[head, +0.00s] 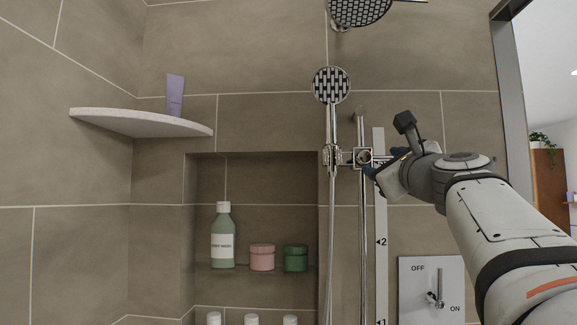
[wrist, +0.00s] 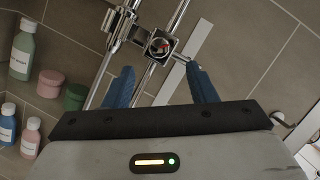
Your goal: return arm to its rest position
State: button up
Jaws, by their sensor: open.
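My gripper (head: 376,172) is at the right of centre in the head view, at the end of my outstretched arm. It is close in front of the shower rail (head: 363,230) and its slider clamp (head: 362,157). In the wrist view my gripper (wrist: 160,68) has two blue fingers spread apart, with nothing held between them. The clamp's square end, with a red mark (wrist: 159,45), shows just beyond and between the fingertips. The right fingertip looks near the clamp's side pin; I cannot tell whether they touch. In the head view the fingers are partly hidden.
A hand shower (head: 331,86) hangs left of the rail, with its hose below. A niche holds a green bottle (head: 222,238), a pink jar (head: 262,257) and a green jar (head: 296,258). A corner shelf (head: 140,122) is at left.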

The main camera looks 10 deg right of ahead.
dwell(0.3)
jog(key=a+f+n+g+y, duration=0.1)
jog(key=a+f+n+g, duration=0.3)
jog(key=f, duration=0.6)
jog(key=a+f+n+g+y, duration=0.2)
jog(key=a+f+n, duration=0.35)
jog(key=f, duration=0.55)
jog(key=a+f+n+g+y, duration=0.1)
jog(key=a+f+n+g, duration=0.4)
jog(key=f, duration=0.5)
jog(key=s+f+n+g+h, duration=0.1)
jog(key=s+f+n+g, duration=0.2)
jog(key=s+f+n, duration=0.4)
jog(key=s+a+f+n+g+h, duration=0.1)
jog(key=s+f+n+g, duration=0.3)
jog(key=f, duration=1.4)
jog(key=s+n, duration=0.4)
jog(key=s, duration=0.3)
jog(key=shift+a+h, duration=0.25)
jog(key=shift+h, duration=0.05)
jog(key=shift+s+n, duration=0.1)
jog(key=shift+n, duration=0.15)
